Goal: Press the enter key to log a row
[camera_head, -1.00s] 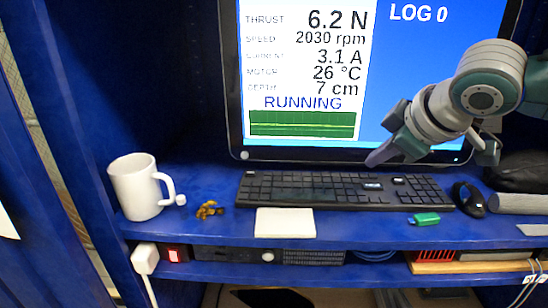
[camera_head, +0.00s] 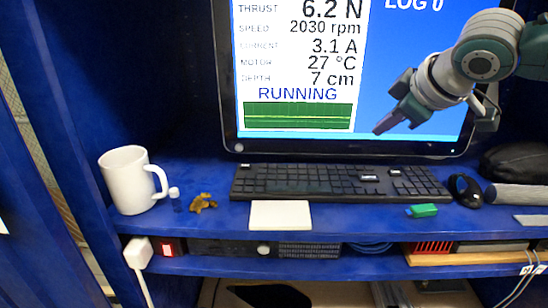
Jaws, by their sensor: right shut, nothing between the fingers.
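A black keyboard (camera_head: 300,181) lies on the blue shelf in front of the monitor (camera_head: 300,75). Lighter-marked keys show toward its right part; one pale-marked key (camera_head: 369,178), possibly the enter key, is there. The screen reads "RUNNING" and "LOG 0". My right gripper (camera_head: 382,127) comes in from the right, shut and empty. Its fingertips point down and left, in front of the screen's lower right part and above the keyboard, apart from the keys. My left gripper is not in view.
A white mug (camera_head: 129,181) stands at the left of the blue shelf (camera_head: 225,224). A brown lump (camera_head: 202,203), a white pad (camera_head: 280,215), a green USB-like stick (camera_head: 422,210) and a black mouse (camera_head: 465,190) lie around the keyboard. A lower shelf holds more gear.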

